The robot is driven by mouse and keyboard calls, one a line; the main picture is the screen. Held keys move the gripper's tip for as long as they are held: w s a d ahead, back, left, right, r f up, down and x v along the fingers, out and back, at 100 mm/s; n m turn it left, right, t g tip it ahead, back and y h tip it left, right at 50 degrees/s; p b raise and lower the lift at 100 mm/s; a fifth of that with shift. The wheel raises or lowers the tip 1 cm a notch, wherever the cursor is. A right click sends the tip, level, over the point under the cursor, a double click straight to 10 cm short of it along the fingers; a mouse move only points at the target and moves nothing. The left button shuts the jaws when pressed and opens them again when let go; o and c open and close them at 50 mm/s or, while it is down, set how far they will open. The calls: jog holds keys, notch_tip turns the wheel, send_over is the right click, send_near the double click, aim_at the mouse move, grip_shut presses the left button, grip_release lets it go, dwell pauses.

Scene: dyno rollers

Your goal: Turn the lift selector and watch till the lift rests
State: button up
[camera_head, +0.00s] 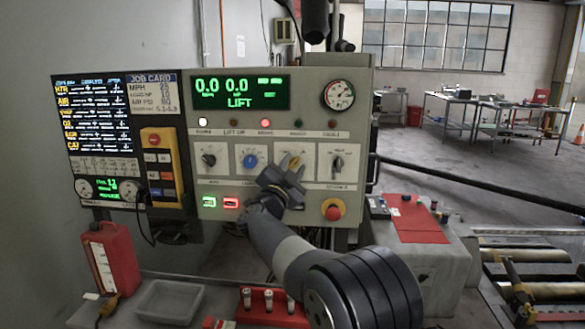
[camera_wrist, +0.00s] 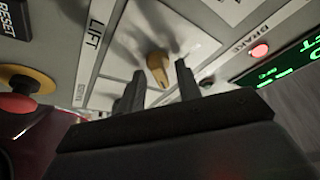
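The lift selector is a tan-yellow knob on a white plate, in the wrist view (camera_wrist: 158,68) beside the label LIFT. In the head view the knob (camera_head: 291,161) is third in the row and partly covered by my gripper. My gripper (camera_head: 288,178) is at the panel, just below and in front of this knob. In the wrist view its two dark fingers (camera_wrist: 158,80) are apart, with the knob showing between their tips and gaps on both sides. I cannot tell how deep the fingers reach. The green display (camera_head: 240,92) reads 0.0, 0.0 and LIFT.
A white lamp (camera_head: 203,122) and a red lamp (camera_head: 265,123) are lit. A blue knob (camera_head: 250,160) and a black knob (camera_head: 338,162) flank the selector. A red emergency button (camera_head: 333,210) sits lower right. A red tool rack (camera_head: 272,312) stands in front.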

jog(key=b+v, duration=0.1)
jog(key=v, duration=0.9)
jog(key=shift+s+b, duration=0.3)
jog(key=shift+b, duration=0.05)
jog(key=shift+w, duration=0.15)
jog(key=p+x, duration=0.1)
jog(key=x, duration=0.9)
jog(key=shift+w+p, duration=0.25)
jog(key=shift+p, duration=0.1)
jog(key=shift+s, duration=0.1)
